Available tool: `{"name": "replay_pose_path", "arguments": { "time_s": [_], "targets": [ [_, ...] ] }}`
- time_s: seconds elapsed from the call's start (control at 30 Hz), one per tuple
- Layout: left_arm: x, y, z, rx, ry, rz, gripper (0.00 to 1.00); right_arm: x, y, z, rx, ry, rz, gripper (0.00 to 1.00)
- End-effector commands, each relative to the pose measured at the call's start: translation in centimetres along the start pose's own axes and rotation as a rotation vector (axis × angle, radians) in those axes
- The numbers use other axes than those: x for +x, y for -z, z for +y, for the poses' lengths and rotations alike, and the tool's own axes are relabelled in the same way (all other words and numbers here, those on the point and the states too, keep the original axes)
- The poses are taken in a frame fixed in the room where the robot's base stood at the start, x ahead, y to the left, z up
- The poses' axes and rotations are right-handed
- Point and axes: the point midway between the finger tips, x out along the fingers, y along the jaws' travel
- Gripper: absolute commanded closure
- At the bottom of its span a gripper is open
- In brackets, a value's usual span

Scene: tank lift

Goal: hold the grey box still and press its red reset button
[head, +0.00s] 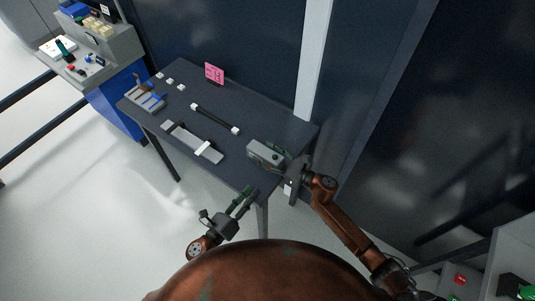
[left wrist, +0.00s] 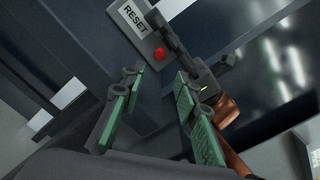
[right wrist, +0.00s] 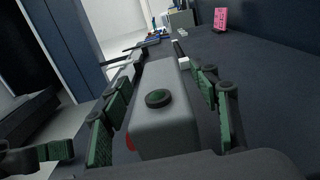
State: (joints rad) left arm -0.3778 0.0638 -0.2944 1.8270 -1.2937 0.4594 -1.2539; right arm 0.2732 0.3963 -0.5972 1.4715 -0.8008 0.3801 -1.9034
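The grey box (head: 257,150) stands at the table's near right corner. The left wrist view shows its RESET label (left wrist: 133,19) and red button (left wrist: 159,54). In the right wrist view the grey box (right wrist: 165,125) has a black knob (right wrist: 158,98) on top, and the red button (right wrist: 130,143) shows partly at its left side. My right gripper (right wrist: 160,75) is open, one finger on each side of the box, with slight gaps visible. My left gripper (head: 246,195) is open and empty, off the table's front edge; its fingers (left wrist: 157,80) point toward the button side, apart from it.
The dark table (head: 225,102) also holds a grey rail piece (head: 192,141), a black bar with white ends (head: 215,118), a small tray (head: 147,98) and a pink sign (head: 214,73). A grey and blue bench (head: 119,96) stands at the back left. A dark wall lies behind the table.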

Motion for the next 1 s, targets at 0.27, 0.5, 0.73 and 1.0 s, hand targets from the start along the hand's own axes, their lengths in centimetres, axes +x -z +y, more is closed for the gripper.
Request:
{"name": "replay_pose_path", "arguments": {
  "time_s": [0.27,0.5,0.73,1.0],
  "targets": [
    [0.02,0.01,-0.01,0.0,0.0,0.0,0.71,-0.05,0.0,-0.02,0.0,0.0,0.0,0.65],
    [0.02,0.01,-0.02,0.0,0.0,0.0,0.71,-0.06,0.02,-0.02,0.0,0.0,0.0,0.81],
    [0.02,0.0,-0.02,0.0,0.0,0.0,0.74,-0.06,0.02,-0.02,0.0,0.0,0.0,0.94],
    [0.02,0.0,-0.01,0.0,0.0,0.0,0.92,-0.06,0.03,-0.03,0.0,0.0,0.001,0.94]
  ]
}}
